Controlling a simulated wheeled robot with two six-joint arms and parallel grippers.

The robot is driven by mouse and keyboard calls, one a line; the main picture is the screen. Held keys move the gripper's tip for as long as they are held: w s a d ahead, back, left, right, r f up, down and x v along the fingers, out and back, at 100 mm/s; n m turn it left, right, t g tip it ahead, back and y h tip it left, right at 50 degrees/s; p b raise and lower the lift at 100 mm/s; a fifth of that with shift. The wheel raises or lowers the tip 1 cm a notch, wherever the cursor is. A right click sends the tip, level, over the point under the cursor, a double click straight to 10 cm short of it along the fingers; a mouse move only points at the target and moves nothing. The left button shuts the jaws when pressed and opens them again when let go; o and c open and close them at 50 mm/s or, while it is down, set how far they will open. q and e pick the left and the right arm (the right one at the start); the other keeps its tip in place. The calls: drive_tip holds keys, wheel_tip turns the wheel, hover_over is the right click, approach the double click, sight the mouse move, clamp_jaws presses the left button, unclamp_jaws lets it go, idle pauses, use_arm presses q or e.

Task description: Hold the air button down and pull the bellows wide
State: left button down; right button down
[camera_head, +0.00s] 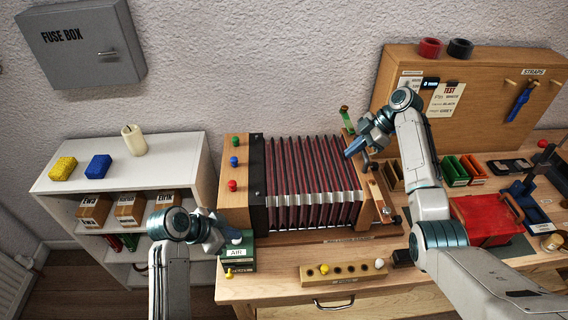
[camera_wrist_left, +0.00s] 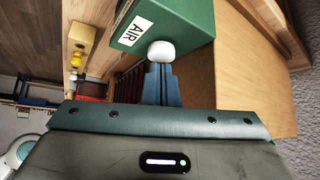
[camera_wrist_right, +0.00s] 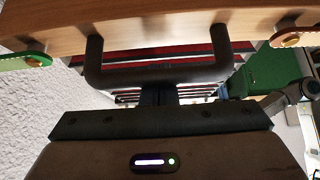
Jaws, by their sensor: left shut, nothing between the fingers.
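The bellows (camera_head: 310,185) stand on the workbench, dark red folds between two wooden end boards, the folds partly spread. The green AIR box (camera_head: 240,254) sits at their front left. Its white air button (camera_wrist_left: 161,51) faces my left gripper (camera_wrist_left: 161,72), which is shut and empty with its tips at the button, touching or nearly so. The same gripper shows in the head view (camera_head: 234,240). My right gripper (camera_head: 350,152) is at the right end board. In the right wrist view its fingers (camera_wrist_right: 158,92) meet a dark handle (camera_wrist_right: 160,75); the handle hides their tips and whether they grip it.
A wooden strip with holes and a yellow peg (camera_head: 344,271) lies at the bench front. A red box (camera_head: 486,218) and small bins (camera_head: 450,170) are to the right. A white shelf (camera_head: 122,165) stands left. A pegboard (camera_head: 460,100) rises behind.

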drive_tip(key=shift+d, duration=3.05)
drive_tip(key=shift+a, duration=1)
wheel_tip(320, 180, up, 7)
